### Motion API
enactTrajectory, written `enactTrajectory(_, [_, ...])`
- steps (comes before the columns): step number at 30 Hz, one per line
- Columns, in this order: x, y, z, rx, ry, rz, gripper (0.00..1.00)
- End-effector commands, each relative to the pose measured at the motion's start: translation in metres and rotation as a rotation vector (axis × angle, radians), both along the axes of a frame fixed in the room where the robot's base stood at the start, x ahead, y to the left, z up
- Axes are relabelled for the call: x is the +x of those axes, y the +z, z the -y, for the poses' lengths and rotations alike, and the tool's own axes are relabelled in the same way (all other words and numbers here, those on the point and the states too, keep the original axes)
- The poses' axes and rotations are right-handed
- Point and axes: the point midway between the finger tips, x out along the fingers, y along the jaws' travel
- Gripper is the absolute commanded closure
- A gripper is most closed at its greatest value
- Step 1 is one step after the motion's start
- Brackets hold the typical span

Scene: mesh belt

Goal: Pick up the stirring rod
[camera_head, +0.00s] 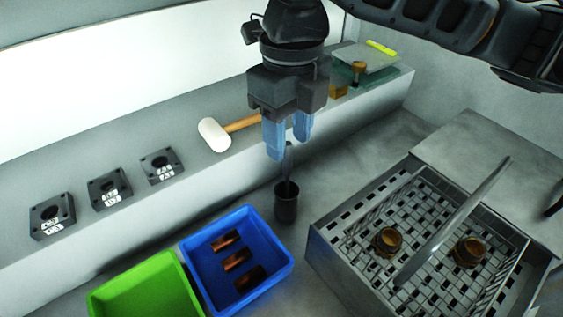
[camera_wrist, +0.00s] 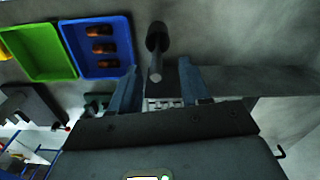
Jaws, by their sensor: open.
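The stirring rod (camera_head: 289,165) is a thin grey rod standing roughly upright in a dark cup (camera_head: 286,208) on the bench. My gripper (camera_head: 288,147) points down above the cup, with its two blue fingers apart and empty. The rod's upper end shows close to the fingertips. In the wrist view the rod (camera_wrist: 155,70) rises from the dark cup (camera_wrist: 156,36) toward the camera and appears between the two fingers of my gripper (camera_wrist: 158,67). I cannot tell whether its tip is between the fingers or just beyond them.
A blue bin (camera_head: 285,254) with brown parts and a green bin (camera_head: 120,298) stand at the front left. A metal mesh basket (camera_head: 325,250), crossed by a metal bar (camera_head: 455,220), stands right. A mallet (camera_head: 214,135) and black blocks (camera_head: 109,188) lie on the back ledge.

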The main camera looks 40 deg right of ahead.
Motion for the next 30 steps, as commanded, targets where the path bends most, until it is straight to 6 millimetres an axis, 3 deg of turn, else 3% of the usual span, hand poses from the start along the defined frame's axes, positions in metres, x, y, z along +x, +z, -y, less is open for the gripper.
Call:
enactTrajectory(15, [-0.004, -0.061, -0.004, 0.000, -0.001, -0.002, 0.53])
enactTrajectory(24, [-0.003, -0.068, -0.005, 0.000, -0.001, 0.000, 0.53])
enactTrajectory(30, [-0.003, -0.068, -0.005, 0.000, -0.001, 0.000, 0.71])
